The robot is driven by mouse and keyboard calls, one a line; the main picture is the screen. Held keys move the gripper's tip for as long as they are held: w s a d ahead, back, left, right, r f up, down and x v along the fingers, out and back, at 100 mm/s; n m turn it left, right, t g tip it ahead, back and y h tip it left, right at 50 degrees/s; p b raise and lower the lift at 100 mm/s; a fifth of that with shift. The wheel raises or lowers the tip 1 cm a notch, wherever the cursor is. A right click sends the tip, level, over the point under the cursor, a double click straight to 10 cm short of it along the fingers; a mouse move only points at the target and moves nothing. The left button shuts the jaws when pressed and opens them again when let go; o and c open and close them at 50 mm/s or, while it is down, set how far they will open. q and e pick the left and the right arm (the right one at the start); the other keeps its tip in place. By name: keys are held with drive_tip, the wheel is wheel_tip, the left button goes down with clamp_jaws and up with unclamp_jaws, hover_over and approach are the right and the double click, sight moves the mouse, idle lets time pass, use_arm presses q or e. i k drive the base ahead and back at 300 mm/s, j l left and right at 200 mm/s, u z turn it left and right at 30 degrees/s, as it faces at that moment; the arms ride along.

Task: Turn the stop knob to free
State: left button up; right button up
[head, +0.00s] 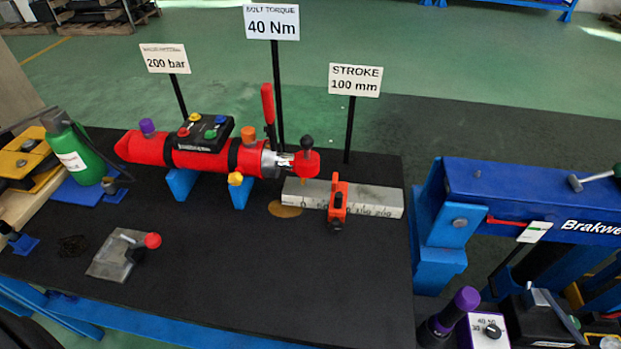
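An orange-red stop (339,203) sits across a grey scale bar (386,199) on the black table. A dark knob (336,226) is at the stop's front, low on its near side. Its setting, locked or free, is too small to tell. The bar shows a 0 at its left and 200 near its right end. The stop covers part of the marks between. A sign (355,80) behind the bar reads STROKE 100 mm. Neither of my grippers shows in the head view.
A red cylinder tool (190,158) on blue supports lies left of the bar, with an upright red-handled lever (268,104). A plate with a red-ball lever (123,255) lies front left. A blue Brakwe-marked machine (500,190) stands right. The table's front middle is clear.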

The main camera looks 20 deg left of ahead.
sight(335, 225)
drive_tip(key=k+l+u, duration=0.1)
drive_tip(key=l+u, duration=0.2)
drive_tip(key=u, duration=0.15)
drive_tip(key=k+l+u, duration=0.15)
drive_tip(key=u, duration=0.3)
drive_tip(key=k+l+u, duration=0.2)
drive_tip(key=u, duration=0.25)
drive_tip(key=k+l+u, duration=0.15)
drive_tip(key=u, duration=0.3)
drive_tip(key=k+u, duration=0.3)
drive_tip(key=u, duration=0.15)
drive_tip(key=k+u, duration=0.2)
drive_tip(key=u, duration=0.25)
